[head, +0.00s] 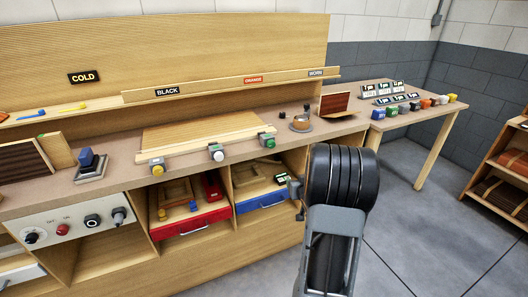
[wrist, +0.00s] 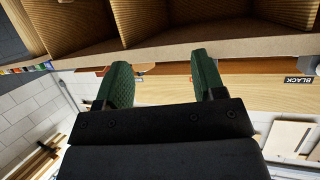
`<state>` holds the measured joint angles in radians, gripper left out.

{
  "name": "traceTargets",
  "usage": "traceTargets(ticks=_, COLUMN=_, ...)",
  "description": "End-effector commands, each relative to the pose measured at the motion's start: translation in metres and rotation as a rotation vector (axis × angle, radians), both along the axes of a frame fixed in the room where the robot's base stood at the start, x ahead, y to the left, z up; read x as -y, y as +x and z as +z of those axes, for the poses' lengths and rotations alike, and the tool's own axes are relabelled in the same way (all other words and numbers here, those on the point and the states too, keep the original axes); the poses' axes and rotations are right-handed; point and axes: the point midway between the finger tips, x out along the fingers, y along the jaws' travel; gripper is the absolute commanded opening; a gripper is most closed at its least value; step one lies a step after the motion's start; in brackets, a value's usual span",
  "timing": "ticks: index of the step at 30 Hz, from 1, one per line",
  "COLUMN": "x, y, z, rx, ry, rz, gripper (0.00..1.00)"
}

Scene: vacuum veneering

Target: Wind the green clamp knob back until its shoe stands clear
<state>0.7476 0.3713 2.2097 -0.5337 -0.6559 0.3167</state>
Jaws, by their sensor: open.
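The green clamp knob (head: 266,140) is the rightmost of three clamps on the front edge of the bench (head: 285,121). Its shoe is too small to make out, so I cannot tell whether it touches the pale board (head: 190,132) behind it. My gripper (wrist: 161,62) has green fingers spread apart with nothing between them. In the head view it shows small, below and slightly right of the green knob, apart from it, in front of the bench. The green knob is not seen in the wrist view.
A yellow-knobbed clamp (head: 157,168) and a white-knobbed clamp (head: 216,153) stand to the left. Red (head: 190,224) and blue (head: 262,200) drawers lie below. The floor at right is clear.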

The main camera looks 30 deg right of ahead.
Motion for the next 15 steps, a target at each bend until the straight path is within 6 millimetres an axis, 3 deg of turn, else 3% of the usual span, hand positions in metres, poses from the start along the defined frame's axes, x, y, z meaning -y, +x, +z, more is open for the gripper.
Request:
traceTargets(ticks=3, x=-0.009, y=0.02, z=0.033, rx=0.189, ry=-0.031, rz=0.087, gripper=0.63)
traceTargets(ticks=6, x=-0.016, y=0.027, z=0.055, rx=0.303, ry=-0.041, rz=0.139, gripper=0.63)
traceTargets(ticks=15, x=-0.022, y=0.043, z=0.074, rx=0.419, ry=-0.023, rz=0.181, gripper=0.63)
